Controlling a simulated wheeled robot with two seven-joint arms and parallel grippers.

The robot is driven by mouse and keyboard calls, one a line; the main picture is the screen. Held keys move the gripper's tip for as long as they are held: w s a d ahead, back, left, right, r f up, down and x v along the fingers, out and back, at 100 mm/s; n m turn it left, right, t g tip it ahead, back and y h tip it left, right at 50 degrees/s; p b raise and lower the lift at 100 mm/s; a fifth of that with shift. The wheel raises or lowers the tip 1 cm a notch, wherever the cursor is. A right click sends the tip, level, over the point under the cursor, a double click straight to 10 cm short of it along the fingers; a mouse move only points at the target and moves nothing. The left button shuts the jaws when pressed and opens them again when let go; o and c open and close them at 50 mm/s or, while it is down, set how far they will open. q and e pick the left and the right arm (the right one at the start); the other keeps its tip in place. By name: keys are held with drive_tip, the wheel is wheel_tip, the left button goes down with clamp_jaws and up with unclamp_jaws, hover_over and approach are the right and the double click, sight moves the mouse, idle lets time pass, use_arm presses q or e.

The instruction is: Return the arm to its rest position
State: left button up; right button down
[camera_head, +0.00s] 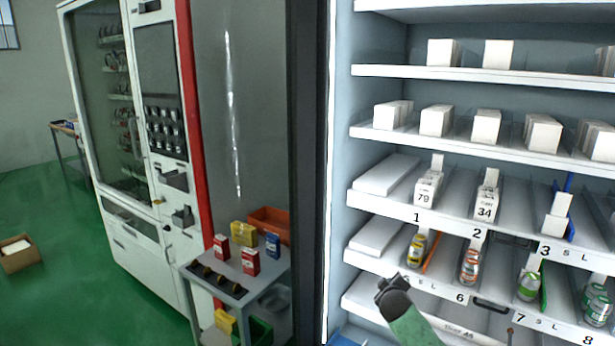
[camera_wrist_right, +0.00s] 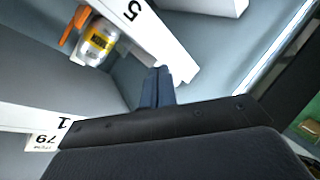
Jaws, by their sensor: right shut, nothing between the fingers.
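My right gripper (camera_head: 392,284) is in front of the lower shelves of the open vending cabinet, below and left of a yellow-labelled bottle (camera_head: 416,250). In the right wrist view its dark fingers (camera_wrist_right: 157,82) are together with nothing between them. The yellow-labelled bottle also shows there (camera_wrist_right: 98,42), beside an orange divider and apart from the fingers. My left gripper is not in view.
The cabinet shelves hold white boxes, including boxes marked 79 (camera_head: 426,190) and 34 (camera_head: 486,205), and an orange-labelled bottle (camera_head: 469,265). A grey cart (camera_head: 240,290) with small boxes stands left of the cabinet. A second vending machine (camera_head: 115,225) stands behind it.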

drive_tip(key=s+a+f+m+g+y, duration=0.1)
drive_tip(key=s+a+f+m+g, duration=0.1)
drive_tip(key=s+f, duration=0.8)
drive_tip(key=s+a+f+m+g+y, duration=0.1)
drive_tip(key=s+a+f+g, duration=0.4)
drive_tip(key=s, duration=2.4)
drive_tip(key=s+a+f+m+g+y, duration=0.1)
drive_tip(key=s+a+f+m+g, duration=0.2)
drive_tip(key=s+f, duration=1.3)
drive_tip(key=s+g, duration=0.2)
drive_tip(key=s, duration=0.1)
drive_tip(key=shift+s+a+f+y, duration=0.15)
drive_tip(key=shift+a+f+y, duration=0.05)
drive_tip(key=shift+a+y, duration=0.15)
